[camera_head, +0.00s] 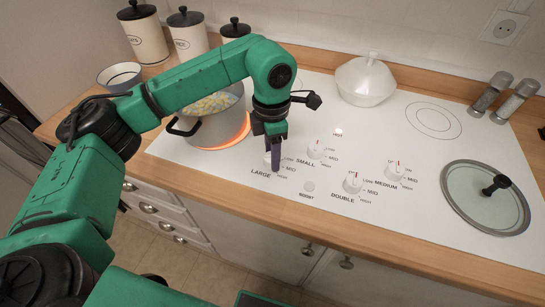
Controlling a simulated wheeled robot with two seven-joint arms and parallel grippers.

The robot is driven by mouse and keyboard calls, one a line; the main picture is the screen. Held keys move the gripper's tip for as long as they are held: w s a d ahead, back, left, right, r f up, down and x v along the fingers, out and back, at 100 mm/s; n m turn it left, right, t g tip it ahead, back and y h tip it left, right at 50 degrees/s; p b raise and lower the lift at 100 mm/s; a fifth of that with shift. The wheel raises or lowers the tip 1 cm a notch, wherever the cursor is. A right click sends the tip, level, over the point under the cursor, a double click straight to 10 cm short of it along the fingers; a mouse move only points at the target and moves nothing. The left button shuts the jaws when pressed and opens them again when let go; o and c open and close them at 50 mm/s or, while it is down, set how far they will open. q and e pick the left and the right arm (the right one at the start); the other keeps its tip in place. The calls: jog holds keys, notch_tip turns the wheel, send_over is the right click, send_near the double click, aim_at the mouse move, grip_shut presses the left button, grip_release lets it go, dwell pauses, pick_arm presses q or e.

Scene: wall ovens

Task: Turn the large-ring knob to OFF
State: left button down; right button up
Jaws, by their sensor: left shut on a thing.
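The large-ring knob (267,158) is the leftmost white knob on the white cooktop, above the word LARGE. My left gripper (274,166) points down over it and is shut on it. The fingers and wrist hide most of this knob and its pointer, so its setting cannot be read. A grey pot (207,131) of yellowish food stands on the large ring (240,137), which glows orange. My right gripper is not in view.
Other knobs are the small (316,148), double (353,183) and medium (396,169) ones, to the right. A white lidded dish (365,82) stands behind, a glass lid (470,205) lies at the right, and shakers (515,101) stand at the back right. The wooden front edge is clear.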

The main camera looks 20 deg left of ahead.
pick_arm(q)
jog(key=n+b, duration=0.2)
jog(key=n, duration=0.4)
jog(key=shift+n, duration=0.3)
jog(key=n+b, duration=0.1)
jog(key=n, duration=0.2)
jog(key=shift+a+r+n+t+b, duration=0.1)
jog(key=shift+n+t+b, duration=0.3)
jog(key=shift+n, duration=1.4)
jog(key=shift+c, duration=1.8)
grip_release()
